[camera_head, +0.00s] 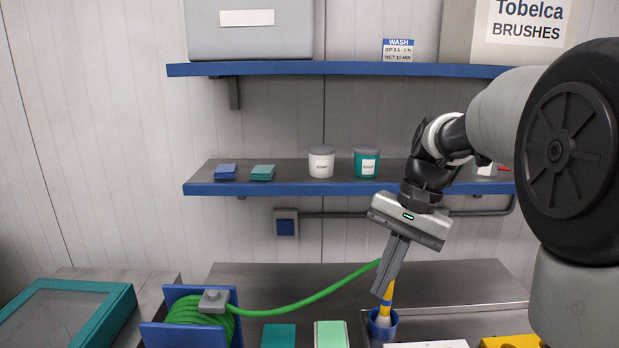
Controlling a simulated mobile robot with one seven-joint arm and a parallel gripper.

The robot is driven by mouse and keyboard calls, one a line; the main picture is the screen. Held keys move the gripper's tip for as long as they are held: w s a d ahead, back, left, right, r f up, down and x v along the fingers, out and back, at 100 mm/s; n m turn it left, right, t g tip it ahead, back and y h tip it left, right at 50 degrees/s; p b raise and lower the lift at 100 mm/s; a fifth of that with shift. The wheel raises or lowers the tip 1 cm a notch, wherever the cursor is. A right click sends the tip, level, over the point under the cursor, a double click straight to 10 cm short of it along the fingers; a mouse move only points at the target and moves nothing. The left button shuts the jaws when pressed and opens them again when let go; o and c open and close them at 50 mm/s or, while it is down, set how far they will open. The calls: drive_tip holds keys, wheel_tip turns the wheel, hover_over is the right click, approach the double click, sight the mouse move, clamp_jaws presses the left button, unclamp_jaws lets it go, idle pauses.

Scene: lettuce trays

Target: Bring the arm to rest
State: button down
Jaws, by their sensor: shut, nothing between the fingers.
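My gripper (383,294) hangs at the right of the middle, in front of the shelves, with its fingers pointing down and slightly left. The fingers are together and hold nothing. In the picture the fingertips overlap the yellow handle of a brush (387,292) that stands in a blue cup (382,329); I cannot tell whether they touch it. My arm comes in from the right edge and hides part of the lower shelf.
A green hose (310,298) is coiled on a blue reel (183,337) and runs up behind the fingers. Soap jars (321,162) (366,163) and folded cloths (226,172) (262,172) sit on the lower blue shelf (300,188). A teal-framed tray (110,310) lies at the left.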

drive_tip(key=s+r+n+t+h, duration=0.1)
drive_tip(key=s+n+t+h, duration=0.2)
drive_tip(key=s, duration=1.3)
drive_tip(key=d+n+t, duration=0.1)
drive_tip(key=n+t, duration=0.2)
drive_tip(key=shift+r+t, duration=0.15)
drive_tip(key=shift+t, duration=0.15)
